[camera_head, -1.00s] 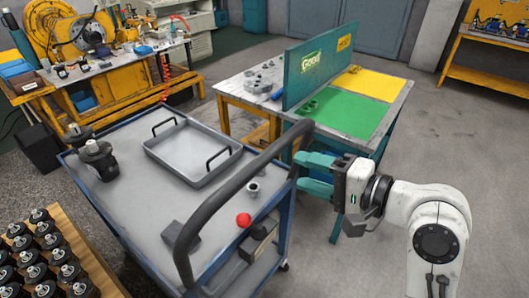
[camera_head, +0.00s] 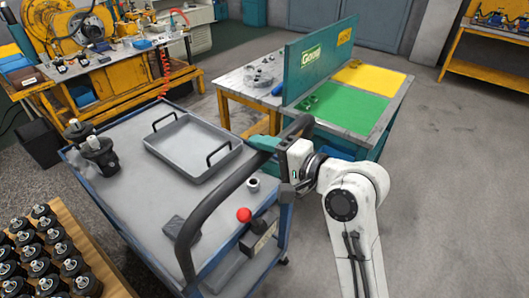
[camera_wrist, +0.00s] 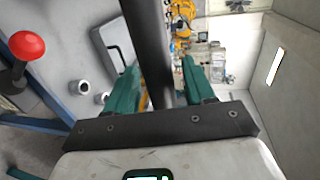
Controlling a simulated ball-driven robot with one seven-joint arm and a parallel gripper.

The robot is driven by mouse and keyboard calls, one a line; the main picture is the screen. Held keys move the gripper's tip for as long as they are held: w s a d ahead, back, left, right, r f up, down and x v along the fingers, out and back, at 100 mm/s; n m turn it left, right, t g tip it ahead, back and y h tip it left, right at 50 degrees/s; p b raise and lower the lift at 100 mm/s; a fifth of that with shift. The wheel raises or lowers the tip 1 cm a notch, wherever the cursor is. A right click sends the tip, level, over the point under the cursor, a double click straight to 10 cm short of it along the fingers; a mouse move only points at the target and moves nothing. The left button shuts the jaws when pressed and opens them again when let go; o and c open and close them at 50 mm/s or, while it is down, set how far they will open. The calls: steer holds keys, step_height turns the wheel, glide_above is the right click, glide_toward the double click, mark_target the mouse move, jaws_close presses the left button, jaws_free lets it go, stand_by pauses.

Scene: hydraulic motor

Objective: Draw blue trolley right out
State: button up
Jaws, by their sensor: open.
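The blue trolley (camera_head: 128,205) with a grey top stands at the middle left in the head view. Its dark curved push handle (camera_head: 213,197) rises along its right side. My gripper (camera_head: 267,143) is at the far upper part of this handle. In the wrist view the handle bar (camera_wrist: 150,48) passes between the two green fingers of my gripper (camera_wrist: 158,85), which are apart. A gap shows between the bar and the right finger; contact on the left side is hard to tell.
On the trolley are a grey tray (camera_head: 181,168), dark motor parts (camera_head: 99,153), and a red knob (camera_head: 244,215). A table with a green mat (camera_head: 345,108) and teal divider stands behind. A crate of dark parts (camera_head: 45,255) is at lower left. Floor at right is clear.

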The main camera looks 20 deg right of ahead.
steer(key=shift+c, duration=0.4)
jaws_close()
steer(key=shift+d+f, duration=0.1)
